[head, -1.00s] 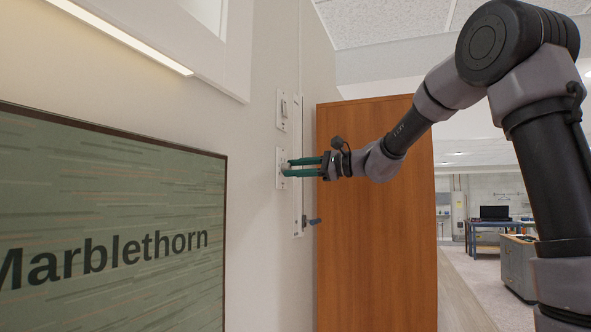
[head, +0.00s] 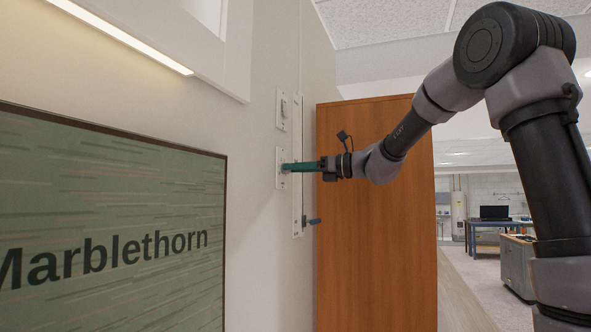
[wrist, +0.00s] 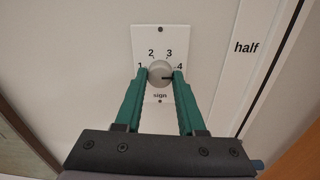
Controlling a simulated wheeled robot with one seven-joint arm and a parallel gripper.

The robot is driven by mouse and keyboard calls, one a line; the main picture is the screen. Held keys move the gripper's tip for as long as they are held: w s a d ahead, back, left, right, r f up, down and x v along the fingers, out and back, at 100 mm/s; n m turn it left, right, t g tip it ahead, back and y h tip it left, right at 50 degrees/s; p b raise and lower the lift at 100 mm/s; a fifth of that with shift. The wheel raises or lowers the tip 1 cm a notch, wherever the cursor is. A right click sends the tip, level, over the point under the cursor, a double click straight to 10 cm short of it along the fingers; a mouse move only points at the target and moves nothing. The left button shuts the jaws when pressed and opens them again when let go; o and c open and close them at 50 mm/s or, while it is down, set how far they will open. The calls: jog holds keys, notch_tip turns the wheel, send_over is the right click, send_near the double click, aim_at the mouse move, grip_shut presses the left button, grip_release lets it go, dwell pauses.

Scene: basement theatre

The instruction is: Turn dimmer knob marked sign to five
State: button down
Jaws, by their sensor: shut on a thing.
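The dimmer plate (wrist: 147,42) is white, fixed to the wall, and marked "sign" below its knob. The round pale knob (wrist: 158,71) has a dark pointer line aimed right, close to the 4. The numbers 1, 2, 3 and 4 show around it; no 5 is visible, and my fingers cover the plate's lower sides. My gripper (wrist: 159,76) has its green fingers shut on the knob, one on each side. In the head view, my gripper (head: 287,167) reaches the plate (head: 279,183) from the right and its fingers hide the knob.
A light switch (head: 283,109) sits just above the plate. A brown wooden panel (head: 375,250) is behind my gripper. The "Marblethorn" sign (head: 110,220) fills the lower left.

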jog(key=shift+f+m, duration=0.15)
jog(key=shift+m, duration=3.65)
jog(key=c, duration=0.5)
grip_release()
jog(key=shift+d, duration=0.1)
jog(key=v, duration=1)
jog(key=shift+d, duration=0.35)
